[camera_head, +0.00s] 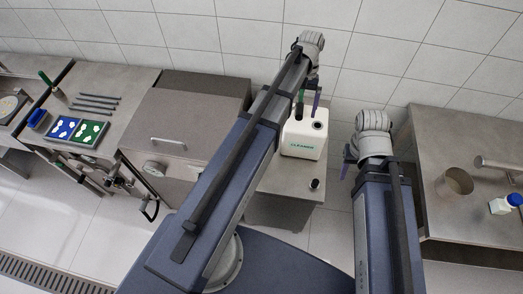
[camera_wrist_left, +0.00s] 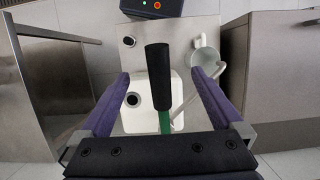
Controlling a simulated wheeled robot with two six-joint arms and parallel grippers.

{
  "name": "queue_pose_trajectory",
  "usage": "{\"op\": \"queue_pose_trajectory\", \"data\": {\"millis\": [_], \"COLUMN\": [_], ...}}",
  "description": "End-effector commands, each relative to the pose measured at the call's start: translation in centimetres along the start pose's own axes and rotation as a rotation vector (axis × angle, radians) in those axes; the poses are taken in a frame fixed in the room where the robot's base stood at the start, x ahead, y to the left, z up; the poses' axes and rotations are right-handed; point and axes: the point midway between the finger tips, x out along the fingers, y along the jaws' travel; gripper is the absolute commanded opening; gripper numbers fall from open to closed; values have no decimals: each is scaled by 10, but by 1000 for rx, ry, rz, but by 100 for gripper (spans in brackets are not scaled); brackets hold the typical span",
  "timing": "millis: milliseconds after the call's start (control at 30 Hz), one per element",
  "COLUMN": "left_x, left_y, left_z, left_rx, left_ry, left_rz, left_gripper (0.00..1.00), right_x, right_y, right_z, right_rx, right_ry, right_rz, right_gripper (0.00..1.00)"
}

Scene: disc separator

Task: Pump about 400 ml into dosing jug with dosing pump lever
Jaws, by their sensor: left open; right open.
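The dosing pump lever (camera_wrist_left: 158,68) has a black grip on a green shaft and stands up between the spread fingers of my left gripper (camera_wrist_left: 161,80). In the head view the left gripper (camera_head: 308,95) is above the white cleaner container (camera_head: 301,141), and a green bit of the lever shows beside a purple finger. The container (camera_wrist_left: 150,113) is below the lever in the left wrist view. The pale dosing jug (camera_wrist_left: 205,62) stands to its right, with a white spout tube (camera_wrist_left: 188,103) leading toward it; its fill level cannot be read. My right gripper (camera_head: 348,158) is open and empty.
The container stands on a narrow steel stand (camera_head: 283,178) between a steel cabinet (camera_head: 190,110) and a right-hand table (camera_head: 440,130). That table holds a steel cup (camera_head: 457,184) and a white bottle (camera_head: 499,206). A dark box with lit buttons (camera_wrist_left: 153,8) is at the wrist view's top.

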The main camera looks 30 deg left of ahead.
Motion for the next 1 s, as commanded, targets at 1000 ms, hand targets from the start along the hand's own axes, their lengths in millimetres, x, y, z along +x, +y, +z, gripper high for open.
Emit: {"op": "queue_pose_trajectory", "data": {"millis": [1000], "left_x": [-67], "left_y": [0], "left_z": [0], "left_rx": [0], "left_ry": [0], "left_rz": [0], "left_gripper": [100], "right_x": [-64], "right_y": [5], "right_z": [4], "right_rx": [31], "right_ry": [-2], "right_rz": [-3], "right_gripper": [50]}}
